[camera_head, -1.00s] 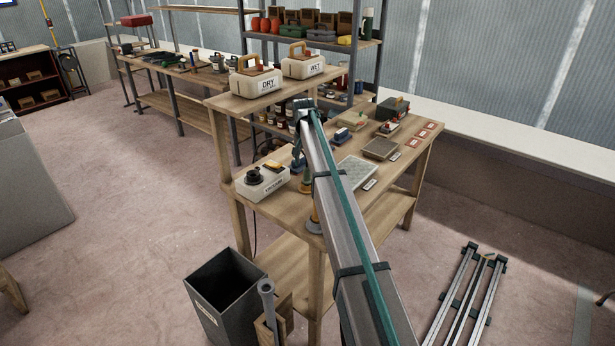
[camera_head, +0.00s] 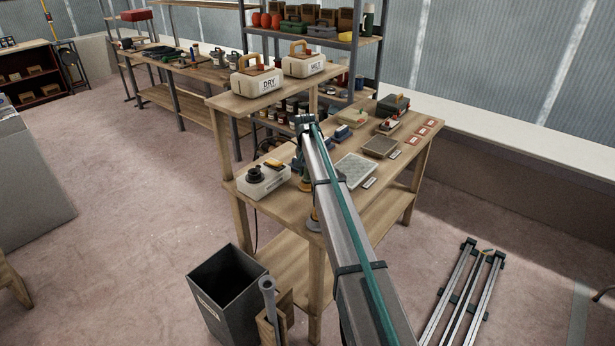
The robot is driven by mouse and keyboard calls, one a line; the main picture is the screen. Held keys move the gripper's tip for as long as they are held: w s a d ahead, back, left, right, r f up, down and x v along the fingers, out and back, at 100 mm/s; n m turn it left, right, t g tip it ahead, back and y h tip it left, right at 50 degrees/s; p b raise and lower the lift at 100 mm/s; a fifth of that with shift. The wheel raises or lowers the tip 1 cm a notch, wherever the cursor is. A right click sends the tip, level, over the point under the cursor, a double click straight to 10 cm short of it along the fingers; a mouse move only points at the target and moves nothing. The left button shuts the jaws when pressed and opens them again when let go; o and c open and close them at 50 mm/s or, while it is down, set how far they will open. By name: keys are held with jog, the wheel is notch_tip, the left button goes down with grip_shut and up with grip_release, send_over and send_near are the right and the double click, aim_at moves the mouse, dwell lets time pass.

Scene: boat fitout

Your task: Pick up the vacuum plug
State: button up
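A white box (camera_head: 270,184) stands at the left front corner of the wooden workbench. It has a label on its front, too small to read surely, and a round black part (camera_head: 255,173) on top. A yellow piece (camera_head: 274,163) shows at its back edge. I cannot tell which part is the vacuum plug. My arm reaches over the bench, and its far end (camera_head: 303,124) is to the right of and beyond the white box. My gripper's fingers are hidden or too small to make out, so I see neither their opening nor anything held.
A grey bin (camera_head: 227,298) stands on the floor in front. Metal rails (camera_head: 464,293) lie at right.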

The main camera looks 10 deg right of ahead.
grip_shut()
jog(key=shift+r+b, duration=0.3)
jog(key=shift+r, duration=0.55)
jog(key=s+a+r+b, duration=0.2)
jog(key=s+r, duration=0.3)
jog(key=s, duration=0.1)
jog(key=s+a+r+b, duration=0.2)
jog(key=s+r, duration=0.4)
jog(key=s, duration=0.1)
jog(key=shift+s+r+b, duration=0.2)
jog(key=shift+s+b, duration=0.05)
jog(key=shift+b, duration=0.1)
